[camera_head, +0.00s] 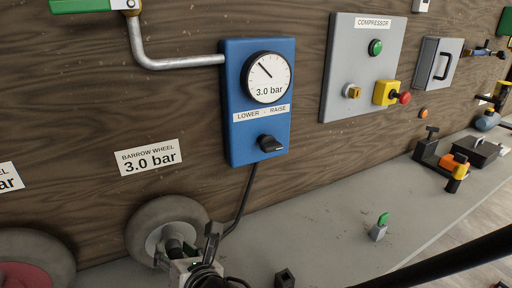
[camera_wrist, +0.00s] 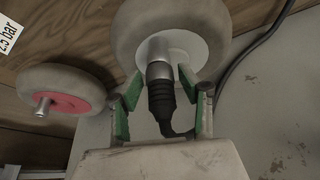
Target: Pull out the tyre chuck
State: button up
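The tyre chuck (camera_wrist: 161,92) is a black ribbed grip with a metal collar, seated on the pale hub of the grey barrow wheel (camera_wrist: 128,32). Its black hose bends off to the right below. My gripper (camera_wrist: 162,88) has green-padded fingers on either side of the chuck, with visible gaps, so it is open around it and not touching. In the head view my gripper (camera_head: 191,250) is at the wheel (camera_head: 150,215), partly hiding the chuck. The blue gauge box (camera_head: 240,130) reads 3.0 bar.
A second wheel with a red hub (camera_wrist: 60,98) stands to the left. A black hose (camera_head: 243,200) hangs from the gauge box to the bench. A small green-topped part (camera_head: 379,230) stands on the grey bench (camera_head: 330,215). The bench middle is mostly clear.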

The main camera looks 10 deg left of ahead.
grip_shut()
jog(key=shift+s+d, duration=0.35)
jog(key=shift+s, duration=0.2)
dwell(0.7)
jog(key=s+d, duration=0.4)
jog(key=s, duration=0.1)
jog(key=shift+s+f, duration=0.3)
dwell(1.0)
